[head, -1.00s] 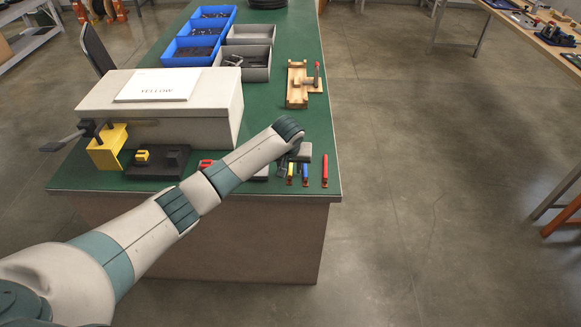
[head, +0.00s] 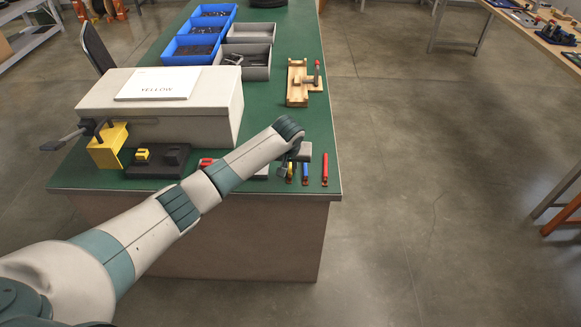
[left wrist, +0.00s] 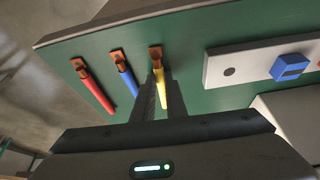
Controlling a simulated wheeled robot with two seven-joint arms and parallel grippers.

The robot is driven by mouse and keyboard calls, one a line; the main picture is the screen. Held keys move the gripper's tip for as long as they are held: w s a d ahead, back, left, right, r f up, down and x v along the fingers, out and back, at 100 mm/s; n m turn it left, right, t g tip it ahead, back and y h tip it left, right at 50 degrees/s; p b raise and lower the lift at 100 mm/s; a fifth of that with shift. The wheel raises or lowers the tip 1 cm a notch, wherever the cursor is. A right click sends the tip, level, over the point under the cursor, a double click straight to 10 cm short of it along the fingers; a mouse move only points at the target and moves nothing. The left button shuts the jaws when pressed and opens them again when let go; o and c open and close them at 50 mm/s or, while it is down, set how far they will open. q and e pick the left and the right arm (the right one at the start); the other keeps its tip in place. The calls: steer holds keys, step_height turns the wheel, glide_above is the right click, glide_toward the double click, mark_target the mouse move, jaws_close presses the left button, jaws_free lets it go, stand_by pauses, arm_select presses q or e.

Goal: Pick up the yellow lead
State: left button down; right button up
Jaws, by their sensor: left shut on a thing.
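The yellow lead (head: 290,174) lies at the near right edge of the green bench, leftmost of three leads in the head view. In the left wrist view the yellow lead (left wrist: 160,84) has a copper-coloured end and sits between the fingers of my left gripper (left wrist: 154,98). My left gripper (head: 285,168) is shut on it, low at the bench top. The forearm hides part of the fingers in the head view. The blue lead (left wrist: 125,77) and the red lead (left wrist: 92,89) lie beside it, apart from the fingers. My right gripper is out of view.
A grey plate with a blue block (left wrist: 292,67) lies close by in the wrist view. A large grey box (head: 215,115) with a lettered card (head: 157,84) stands left. A wooden fixture (head: 296,88) and blue bins (head: 192,48) are farther back. Bench between is clear.

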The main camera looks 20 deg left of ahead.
mark_target(290, 170)
arm_select(q)
steer(key=shift+r, duration=0.15)
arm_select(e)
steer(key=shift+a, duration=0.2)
